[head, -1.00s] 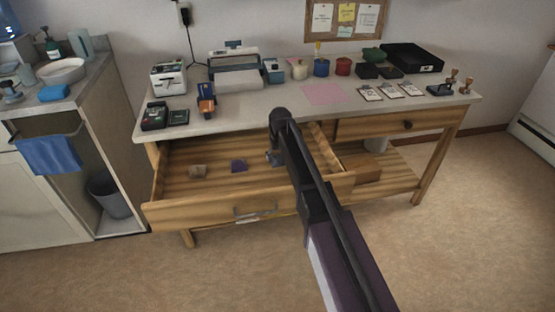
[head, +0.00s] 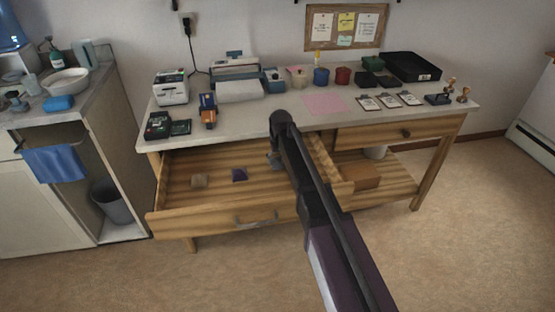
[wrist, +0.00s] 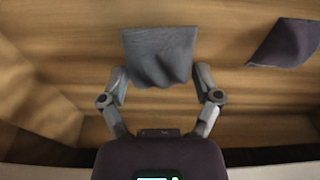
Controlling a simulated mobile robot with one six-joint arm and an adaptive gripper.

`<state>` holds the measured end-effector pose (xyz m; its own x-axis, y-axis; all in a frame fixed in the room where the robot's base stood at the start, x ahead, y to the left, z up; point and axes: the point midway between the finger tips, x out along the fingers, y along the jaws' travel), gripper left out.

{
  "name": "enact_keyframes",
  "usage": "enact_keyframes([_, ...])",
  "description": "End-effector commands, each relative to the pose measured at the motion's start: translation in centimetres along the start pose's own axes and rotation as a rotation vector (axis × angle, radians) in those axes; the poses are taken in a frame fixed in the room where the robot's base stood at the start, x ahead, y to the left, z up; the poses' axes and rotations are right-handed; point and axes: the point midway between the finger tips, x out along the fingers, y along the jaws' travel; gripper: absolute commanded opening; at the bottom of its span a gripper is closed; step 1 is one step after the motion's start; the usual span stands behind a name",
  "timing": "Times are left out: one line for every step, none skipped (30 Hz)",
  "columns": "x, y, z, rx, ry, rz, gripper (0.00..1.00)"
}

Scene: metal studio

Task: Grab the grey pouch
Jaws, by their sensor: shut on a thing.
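The grey pouch (wrist: 158,56) is a soft, dark grey cloth piece in the wrist view, pinched between the two fingers of my gripper (wrist: 160,84). My gripper is shut on it, with the wooden drawer floor behind it. I cannot tell whether the pouch is clear of the floor. In the head view my gripper (head: 275,160) reaches down into the right part of the open drawer (head: 180,222). My arm hides most of the pouch there.
A purple pouch (head: 239,175) lies in the drawer, also at upper right in the wrist view (wrist: 287,43). A tan pouch (head: 199,181) lies left of it. The drawer's walls surround my gripper. The crowded desktop (head: 235,118) is above and behind.

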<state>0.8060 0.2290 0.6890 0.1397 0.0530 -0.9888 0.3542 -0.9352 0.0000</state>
Motion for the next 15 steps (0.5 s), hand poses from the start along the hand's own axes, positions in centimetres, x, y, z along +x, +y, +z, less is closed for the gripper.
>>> enact_keyframes([-1.1,0.0,-0.2,0.000,0.000,0.000,0.49])
enact_keyframes([-1.4,0.0,-0.2,0.000,0.000,0.000,0.49])
enact_keyframes([-1.8,0.0,-0.3,0.000,0.000,0.000,0.49])
enact_keyframes([-2.2,0.0,-0.3,0.000,0.000,0.000,0.49])
enact_keyframes([-2.5,0.0,-0.4,0.000,0.000,0.000,0.49])
enact_keyframes([-2.9,0.0,-0.4,0.000,0.000,0.000,0.49])
enact_keyframes([-3.2,0.0,-0.5,0.000,0.000,0.000,0.49])
enact_keyframes([-3.5,0.0,-0.5,0.000,0.000,0.000,0.49])
enact_keyframes([-3.9,0.0,-0.6,0.000,0.000,0.000,0.49])
enact_keyframes([-4.2,0.0,-0.6,0.000,0.000,0.000,0.49])
enact_keyframes([-4.4,0.0,-0.7,0.000,0.000,0.000,0.49])
enact_keyframes([-4.8,0.0,-0.7,0.000,0.000,0.000,0.49])
enact_keyframes([-5.0,0.0,-0.8,0.000,0.000,0.000,0.49])
enact_keyframes([-5.2,0.0,-0.8,0.000,0.000,0.000,0.49])
enact_keyframes([-5.5,0.0,-0.8,0.000,0.000,0.000,0.49])
